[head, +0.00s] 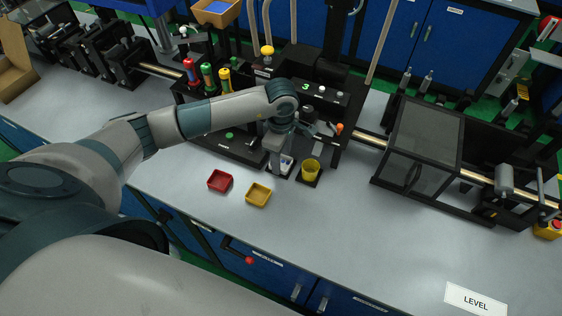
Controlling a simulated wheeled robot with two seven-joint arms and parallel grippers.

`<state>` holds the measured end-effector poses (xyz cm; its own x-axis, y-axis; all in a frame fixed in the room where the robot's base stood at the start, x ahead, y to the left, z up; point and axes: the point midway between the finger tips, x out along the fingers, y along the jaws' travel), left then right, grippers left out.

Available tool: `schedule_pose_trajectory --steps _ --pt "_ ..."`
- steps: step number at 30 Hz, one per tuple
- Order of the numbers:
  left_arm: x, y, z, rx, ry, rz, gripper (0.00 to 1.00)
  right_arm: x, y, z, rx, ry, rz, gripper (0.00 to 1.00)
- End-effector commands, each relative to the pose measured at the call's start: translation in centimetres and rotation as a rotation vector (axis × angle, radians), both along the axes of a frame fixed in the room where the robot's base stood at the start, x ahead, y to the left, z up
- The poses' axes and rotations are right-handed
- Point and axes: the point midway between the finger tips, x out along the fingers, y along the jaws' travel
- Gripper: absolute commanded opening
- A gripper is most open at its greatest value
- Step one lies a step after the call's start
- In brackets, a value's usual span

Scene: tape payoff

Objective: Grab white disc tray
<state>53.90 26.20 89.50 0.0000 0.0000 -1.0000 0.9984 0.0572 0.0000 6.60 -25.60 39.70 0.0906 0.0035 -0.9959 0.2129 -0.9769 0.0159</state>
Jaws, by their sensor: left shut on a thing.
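A small white container with a bluish inside, which looks like the white disc tray (287,164), stands at the front edge of the black machine, left of a yellow cup. My left gripper (279,154) points down at it and is shut on it. The fingers and wrist hide part of the tray, so the exact contact is hard to see. The tray looks upright and low, at its place by the machine; I cannot tell whether it is lifted. My right gripper is not in view.
A yellow cup (310,170) stands close on the right. A red tray (220,181) and a yellow tray (258,194) lie on the grey bench in front. Red, green and yellow bottles (207,76) stand behind my left arm. The bench at the front right is clear up to a LEVEL sign (475,299).

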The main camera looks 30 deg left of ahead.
Motion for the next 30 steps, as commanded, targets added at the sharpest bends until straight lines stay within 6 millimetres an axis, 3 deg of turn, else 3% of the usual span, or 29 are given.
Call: schedule_pose_trajectory --steps 8,15,30 --pt "0.1 0.0 0.8 -0.001 -0.003 -0.001 0.22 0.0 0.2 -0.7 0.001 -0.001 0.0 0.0" --pt "0.2 0.0 3.8 0.0 -0.008 -0.001 0.22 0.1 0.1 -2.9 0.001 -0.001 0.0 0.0" --pt "-8.1 -2.0 8.8 -0.002 -0.004 -0.004 0.22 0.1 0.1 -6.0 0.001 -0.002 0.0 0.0"
